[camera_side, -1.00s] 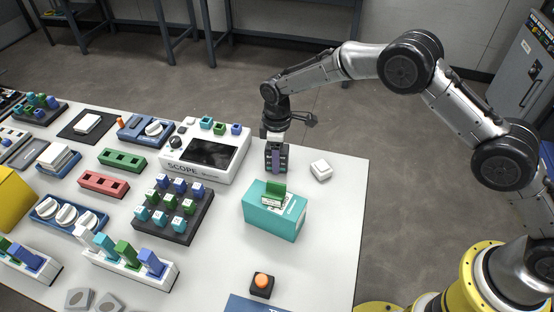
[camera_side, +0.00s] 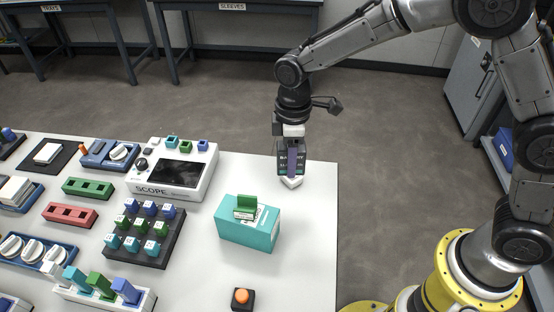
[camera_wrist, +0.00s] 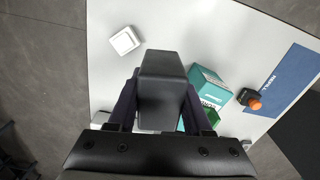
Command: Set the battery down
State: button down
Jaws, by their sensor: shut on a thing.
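The battery (camera_wrist: 161,82) is a dark grey block between the purple fingers of my gripper (camera_wrist: 158,104) in the wrist view. In the side view the battery (camera_side: 284,160) hangs upright below my gripper (camera_side: 292,161), with pale lettering on its near face. My gripper is shut on it, near the table's far right part. The battery's lower end is close to a small white block (camera_side: 291,183) and partly covers it there. In the wrist view this white block (camera_wrist: 124,41) lies apart from the battery. I cannot tell the exact height of the battery above the table.
A teal box (camera_side: 245,235) with a green piece on top stands nearer the camera. The SCOPE unit (camera_side: 150,189) is left of my gripper. An orange button (camera_side: 241,296) sits near the front. White table (camera_side: 310,235) is bare near the right edge.

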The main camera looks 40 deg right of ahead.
jog(key=shift+s+d+r, duration=0.1)
jog(key=shift+s+r, duration=0.1)
jog(key=shift+s, duration=0.1)
jog(key=shift+s+d+f, duration=0.1)
jog(key=shift+s+f, duration=0.1)
jog(key=s+a+n, duration=0.1)
jog(key=s+n, duration=0.6)
jog(key=s, duration=1.8)
send_over(295, 282)
jog(key=f, duration=0.5)
jog(key=d+f, duration=0.1)
jog(key=f, duration=0.2)
jog(key=shift+s, duration=0.35)
jog(key=shift+w+a+f, duration=0.35)
jog(key=shift+a+f, duration=0.1)
jog(key=shift+f, duration=1.75)
jog(key=shift+f, duration=0.1)
